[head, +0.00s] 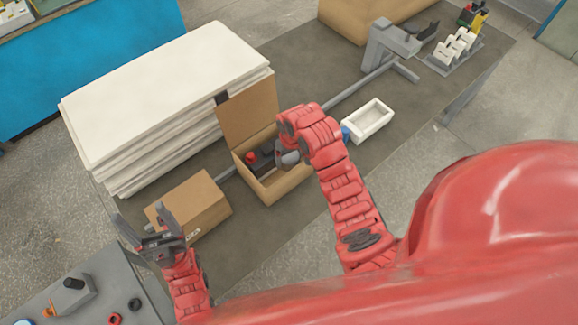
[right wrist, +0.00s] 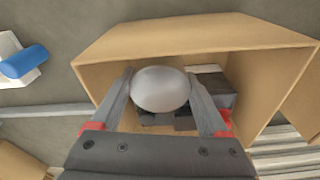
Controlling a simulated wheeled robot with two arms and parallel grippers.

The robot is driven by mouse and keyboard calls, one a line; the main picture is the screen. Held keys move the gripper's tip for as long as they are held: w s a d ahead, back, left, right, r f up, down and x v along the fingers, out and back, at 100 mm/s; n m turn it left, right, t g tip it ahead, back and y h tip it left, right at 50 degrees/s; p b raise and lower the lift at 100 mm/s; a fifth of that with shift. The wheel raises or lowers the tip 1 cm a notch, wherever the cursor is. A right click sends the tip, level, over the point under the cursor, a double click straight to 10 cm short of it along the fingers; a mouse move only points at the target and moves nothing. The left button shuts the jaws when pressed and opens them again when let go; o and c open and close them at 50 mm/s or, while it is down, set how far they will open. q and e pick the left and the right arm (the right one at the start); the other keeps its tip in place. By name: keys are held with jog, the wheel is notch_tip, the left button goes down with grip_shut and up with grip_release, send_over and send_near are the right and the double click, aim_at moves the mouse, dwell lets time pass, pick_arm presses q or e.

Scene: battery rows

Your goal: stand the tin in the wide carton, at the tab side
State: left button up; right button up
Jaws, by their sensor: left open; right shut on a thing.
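The open carton (head: 291,186) stands on the grey table in the middle of the head view, one tall flap raised at its back with a dark tab (head: 222,98) at the flap's corner. My right gripper (right wrist: 161,84) is shut on a pale grey, round-topped tin (right wrist: 160,91), held over the carton's opening; the tin also shows in the head view (head: 289,158). The carton (right wrist: 190,40) surrounds it in the right wrist view. The tin's lower end is hidden, so I cannot tell whether it touches the floor. My left gripper (head: 141,214) is open and empty at the lower left.
Dark blocks (right wrist: 217,88) and a red-topped item (head: 250,157) lie inside the carton. A closed carton (head: 192,205) stands to its left, white stacked boards (head: 165,90) behind. A white tray (head: 369,121) with a blue item (head: 346,133) is to the right. A grey rail crosses the table.

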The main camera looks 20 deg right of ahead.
aim_at(289, 166)
jog(key=shift+s+f, duration=0.15)
jog(key=shift+f, duration=0.35)
notch_tip(289, 166, down, 2)
jog(key=shift+f+p, duration=0.15)
jog(key=shift+p, duration=0.45)
jog(key=shift+f, duration=0.35)
jog(key=shift+f+b, duration=0.55)
jog(key=shift+f, duration=0.05)
jog(key=o, duration=1.6)
jog(key=shift+r, duration=0.1)
